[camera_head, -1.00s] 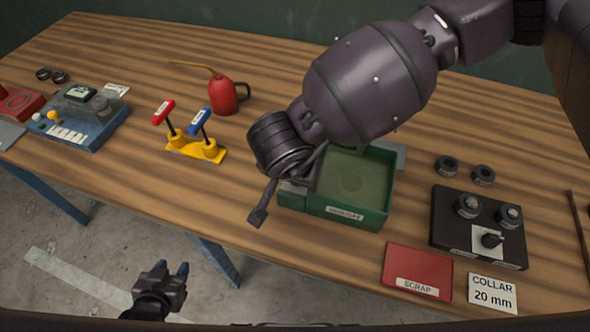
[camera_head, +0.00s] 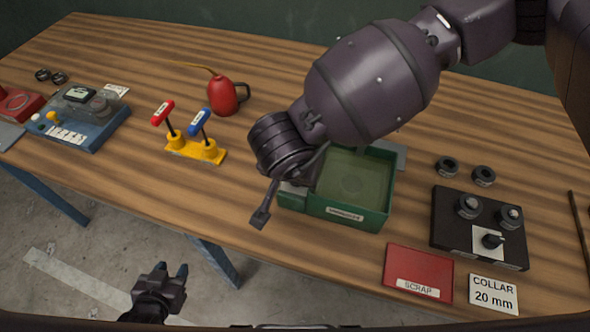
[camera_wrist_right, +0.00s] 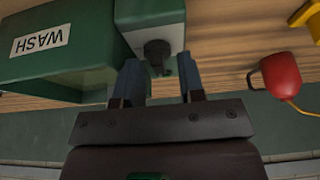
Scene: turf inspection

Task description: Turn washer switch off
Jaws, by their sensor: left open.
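The washer is a green open-topped tray (camera_head: 377,210) near the table's front edge. In the right wrist view its green wall (camera_wrist_right: 85,65) carries a WASH label. A dark switch knob (camera_wrist_right: 157,50) sits on a small grey-green box beside the tray. My right gripper (camera_wrist_right: 160,72) is open, one finger on each side of the knob, with visible gaps. In the head view my right arm and gripper hide the knob, and one dark finger (camera_head: 261,216) shows left of the tray. My left gripper (camera_head: 173,273) is open and empty, low in front of the table.
A red oil can (camera_head: 222,97) and a yellow stand (camera_head: 195,152) with red and blue handles are left of the tray. A blue fixture (camera_head: 85,130) is further left. A black collar board (camera_head: 450,245) and red scrap tray (camera_head: 405,258) are at right.

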